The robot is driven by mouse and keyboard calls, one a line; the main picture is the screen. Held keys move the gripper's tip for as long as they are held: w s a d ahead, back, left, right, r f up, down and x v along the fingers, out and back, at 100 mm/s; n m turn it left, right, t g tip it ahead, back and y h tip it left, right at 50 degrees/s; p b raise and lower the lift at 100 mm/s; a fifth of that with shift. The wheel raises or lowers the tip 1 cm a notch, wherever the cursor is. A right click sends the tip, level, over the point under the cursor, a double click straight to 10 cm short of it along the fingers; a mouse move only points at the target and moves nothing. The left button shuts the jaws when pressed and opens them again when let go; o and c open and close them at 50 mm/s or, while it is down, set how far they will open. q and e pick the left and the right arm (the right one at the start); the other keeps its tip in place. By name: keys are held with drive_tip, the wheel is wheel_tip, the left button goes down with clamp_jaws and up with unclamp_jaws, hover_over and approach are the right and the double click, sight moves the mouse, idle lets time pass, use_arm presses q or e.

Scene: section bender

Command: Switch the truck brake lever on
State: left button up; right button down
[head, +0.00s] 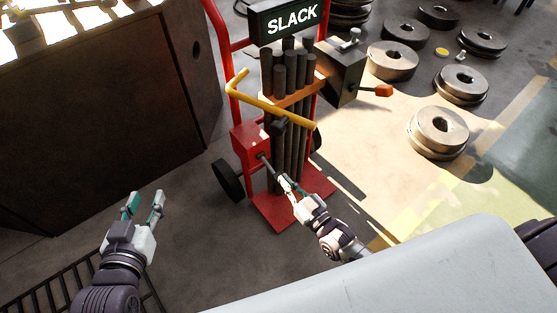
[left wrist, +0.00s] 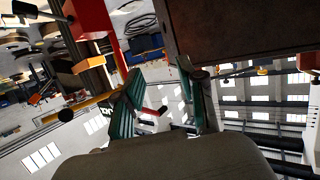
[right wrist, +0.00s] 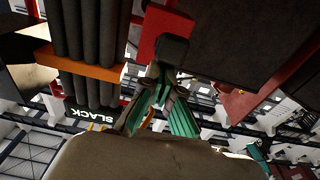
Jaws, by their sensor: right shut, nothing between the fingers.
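A red hand truck (head: 234,50) stands upright, carrying a bundle of dark bars. A red box (head: 251,146) is on its lower left side. A dark lever rod (head: 266,164) runs from this box down toward my right fingertips. My right gripper (head: 286,184) is shut and empty at the rod's lower end. In the right wrist view, a black block (right wrist: 172,48) lies just beyond the closed fingertips (right wrist: 163,82); whether they touch cannot be told. My left gripper (head: 145,203) is open and empty, left of the truck and apart from it.
A yellow bar (head: 270,106) crosses the truck's front. A sign reading SLACK (head: 291,20) is above. A grey box (head: 341,75) with an orange-ended handle (head: 378,90) sits at right. A black wheel (head: 228,180) is low left. A dark cabinet (head: 110,100) stands left; steel rollers (head: 440,132) lie right.

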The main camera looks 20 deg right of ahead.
use_arm(q)
drive_tip(key=s+r+t+h+b, duration=0.2)
drive_tip(key=r+t, duration=0.4)
drive_tip(key=r, duration=0.2)
drive_tip(key=s+d+r+t+h+b, duration=0.1)
drive_tip(key=r+t+h+b, duration=0.1)
drive_tip(key=r+t, duration=0.4)
wheel_tip(320, 180, up, 3)
drive_tip(key=shift+s+d+r, duration=0.1)
drive_tip(key=shift+s+d, duration=0.2)
drive_tip(key=shift+s, duration=0.1)
use_arm(e)
wheel_tip(320, 180, down, 3)
drive_tip(key=shift+w+f+t+y, duration=0.1)
drive_tip(key=shift+t+y, duration=0.2)
drive_tip(key=shift+t, duration=0.4)
